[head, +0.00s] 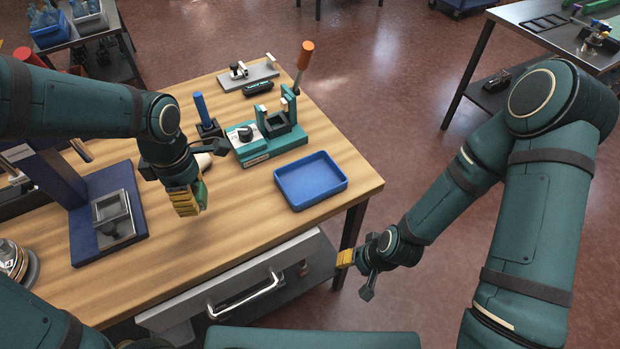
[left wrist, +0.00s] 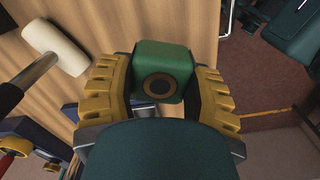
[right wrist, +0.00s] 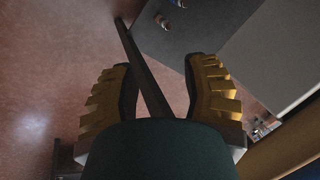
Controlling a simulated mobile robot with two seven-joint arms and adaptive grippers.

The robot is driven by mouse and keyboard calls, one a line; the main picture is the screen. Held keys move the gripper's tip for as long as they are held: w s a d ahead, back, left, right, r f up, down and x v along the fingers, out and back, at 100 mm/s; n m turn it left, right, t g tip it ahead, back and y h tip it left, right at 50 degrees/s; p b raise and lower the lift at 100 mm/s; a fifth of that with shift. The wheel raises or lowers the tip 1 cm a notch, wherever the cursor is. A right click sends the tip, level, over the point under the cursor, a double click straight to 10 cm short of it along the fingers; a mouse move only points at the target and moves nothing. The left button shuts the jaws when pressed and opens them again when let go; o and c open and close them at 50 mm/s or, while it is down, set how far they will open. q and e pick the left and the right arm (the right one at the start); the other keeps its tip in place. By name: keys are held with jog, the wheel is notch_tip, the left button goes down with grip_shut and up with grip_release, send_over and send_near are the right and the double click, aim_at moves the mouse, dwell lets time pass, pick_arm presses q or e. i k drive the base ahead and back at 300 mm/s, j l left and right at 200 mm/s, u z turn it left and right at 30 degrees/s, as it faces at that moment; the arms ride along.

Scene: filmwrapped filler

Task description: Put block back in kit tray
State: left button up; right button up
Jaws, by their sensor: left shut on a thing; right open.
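My left gripper (head: 188,202) is shut on a green block (left wrist: 163,75) with a dark, brass-ringed round hole in the face toward the camera. In the head view the block (head: 203,194) is mostly hidden by the yellow fingers and appears held above the wooden table. A shallow blue tray (head: 311,201), which looks empty, lies on the table to the right of this gripper, near the table's right edge. My right gripper (right wrist: 163,78) is open and empty, off the table's front right side; it also shows in the head view (head: 356,263).
Behind the tray stands a teal fixture (head: 270,146) with an orange-handled lever (head: 304,56). A white mallet head (left wrist: 54,50) lies near my left gripper. A dark blue stand (head: 100,215) is at left. The table's front middle (head: 225,245) is clear.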

aim_at(311, 182)
jog(key=i+l, duration=0.15)
jog(key=l, duration=0.2)
jog(key=i+l, duration=0.15)
jog(key=l, duration=0.25)
jog(key=i+l, duration=0.1)
jog(key=l, duration=0.25)
